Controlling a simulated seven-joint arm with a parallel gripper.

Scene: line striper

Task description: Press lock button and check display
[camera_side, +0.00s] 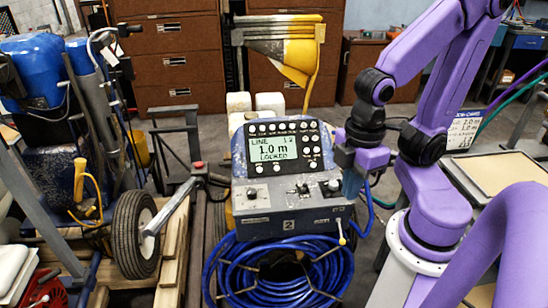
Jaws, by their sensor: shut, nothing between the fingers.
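The line striper's control console (265,195) stands upright in the middle, with its panel facing the camera. Its lit display (272,148) reads "LINE", a small "1.2", "1.0 m" and "LOCKED". Round pale buttons (310,139) sit right of the display, with more above and below it. Their labels are too small to read, so I cannot tell which is the lock button. My gripper (350,188) is at the console's right edge, pointing down, shut and empty. I cannot tell whether it touches the console. Its fingertips are hard to make out.
A coiled blue hose (275,272) hangs below the console. A wheeled blue machine (40,85) stands left, on wooden pallets. A tray-like table (500,172) and a small sign (464,130) are at right.

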